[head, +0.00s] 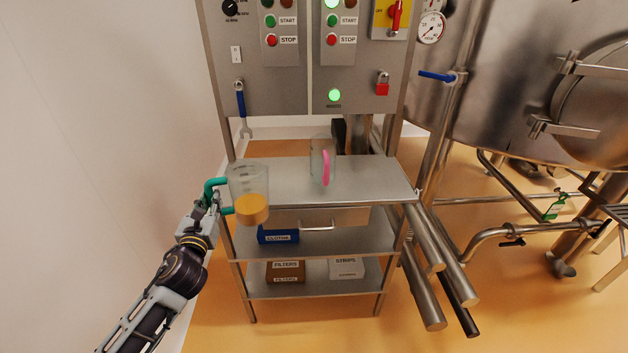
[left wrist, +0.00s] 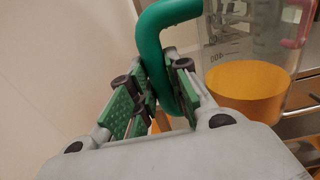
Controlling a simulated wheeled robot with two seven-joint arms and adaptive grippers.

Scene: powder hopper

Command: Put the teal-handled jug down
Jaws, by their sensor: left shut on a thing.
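The teal-handled jug (head: 249,186) is a clear vessel with orange contents in its lower part. It is upright or nearly so at the front left of the steel table top (head: 290,190). In the left wrist view the green-padded fingers (left wrist: 158,92) close around the teal handle (left wrist: 152,40), and the jug's clear wall and orange contents (left wrist: 250,88) are at the right. My right gripper is in neither view.
A clear jug with a pink handle (head: 325,167) stands on the table top, to the right. Lower shelves hold a blue box (head: 278,236), a brown filters box (head: 285,272) and a white box (head: 346,268). A control panel (head: 307,60) rises behind. Steel pipes (head: 425,255) are at right.

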